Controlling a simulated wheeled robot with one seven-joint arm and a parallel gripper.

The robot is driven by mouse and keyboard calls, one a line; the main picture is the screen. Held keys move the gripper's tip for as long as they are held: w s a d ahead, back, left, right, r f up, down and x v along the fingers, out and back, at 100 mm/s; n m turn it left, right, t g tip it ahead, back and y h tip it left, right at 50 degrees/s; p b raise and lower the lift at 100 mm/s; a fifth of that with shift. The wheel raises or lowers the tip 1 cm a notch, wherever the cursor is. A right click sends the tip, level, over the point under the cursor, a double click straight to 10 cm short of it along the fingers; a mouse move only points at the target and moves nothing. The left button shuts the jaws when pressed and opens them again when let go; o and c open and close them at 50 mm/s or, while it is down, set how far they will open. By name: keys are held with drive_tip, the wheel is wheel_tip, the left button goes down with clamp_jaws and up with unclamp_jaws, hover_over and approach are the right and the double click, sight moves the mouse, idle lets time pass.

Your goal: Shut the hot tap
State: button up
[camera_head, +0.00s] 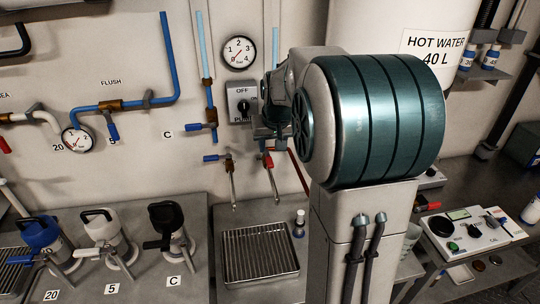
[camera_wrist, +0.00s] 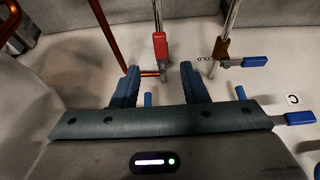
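The hot tap has a red lever (camera_head: 268,160) and a thin metal spout reaching down over the drip tray. In the head view it shows just below my gripper (camera_head: 268,138), which partly hides it. In the wrist view the red lever (camera_wrist: 160,45) lies ahead of my gripper (camera_wrist: 158,70), roughly centred between its two fingers. A short copper-coloured stem shows between the fingertips. The fingers stand wide apart, and I see no grip on the lever. Whether a finger touches the tap I cannot tell.
A red pipe (camera_wrist: 108,35) runs beside the hot tap. Below are a grated drip tray (camera_head: 260,255) and a small bottle (camera_head: 299,222). A pump switch (camera_head: 241,102) is on the wall.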

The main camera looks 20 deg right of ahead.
sight(270, 161)
drive_tip(key=p+x, duration=0.1)
drive_tip(key=x, duration=0.6)
drive_tip(key=shift+w+f, duration=0.15)
drive_tip(key=shift+f, duration=0.15)
clamp_jaws()
